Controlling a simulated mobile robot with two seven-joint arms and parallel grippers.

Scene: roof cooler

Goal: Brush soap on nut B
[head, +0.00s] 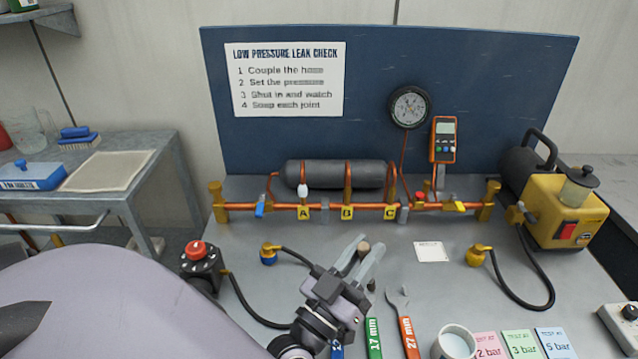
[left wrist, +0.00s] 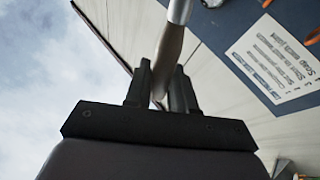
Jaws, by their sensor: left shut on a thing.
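The copper pipe (head: 330,206) runs across the bench with yellow tags A (head: 303,213), B (head: 347,212) and C (head: 390,212). A white blob (head: 302,190) sits at joint A; none shows at joint B. My left gripper (head: 363,256) is shut on a brush, in front of the pipe and apart from it. A brown end of the brush (head: 364,247) shows between its fingers. The left wrist view shows the brush handle (left wrist: 171,45) between the fingers (left wrist: 161,88), with a metal collar (left wrist: 180,10) above. The bristles are hidden. My right gripper is not in view.
A white cup (head: 455,343) stands at the front, with spanners (head: 408,325) left of it and pressure cards (head: 521,343) right. Black hoses (head: 535,285) lie on both sides. A yellow pump (head: 560,215) stands at right. Bench between gripper and pipe is mostly clear.

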